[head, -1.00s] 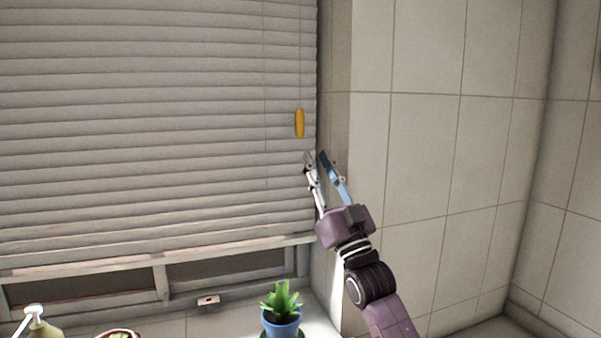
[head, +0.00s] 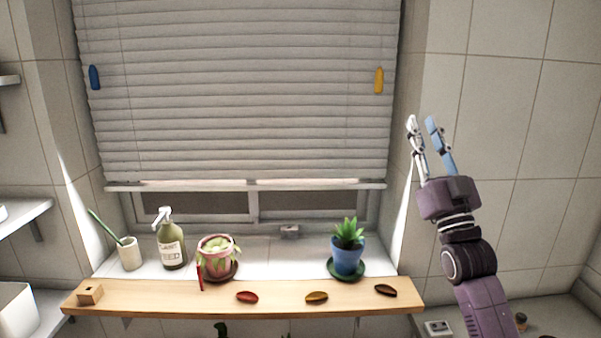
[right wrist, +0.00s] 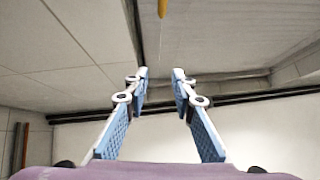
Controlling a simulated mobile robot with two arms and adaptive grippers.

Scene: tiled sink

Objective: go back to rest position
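My right gripper (head: 421,120) is raised in front of the tiled wall, right of the window blind (head: 240,90). Its fingers point up and are apart with nothing between them. The right wrist view shows the same open, empty fingers (right wrist: 160,75). A yellow pull handle (head: 379,80) hangs at the blind's right side, left of the gripper and apart from it. The yellow handle's lower end also shows at the top of the right wrist view (right wrist: 162,8). A blue pull handle (head: 94,77) hangs at the blind's left side. My left gripper is not in view.
A wooden shelf (head: 200,300) below the window holds a small wooden block (head: 90,293) and several dark or coloured oval pieces. Behind it stand a cup (head: 130,254), a soap bottle (head: 172,246), a pink pot (head: 216,257) and a blue pot (head: 347,257).

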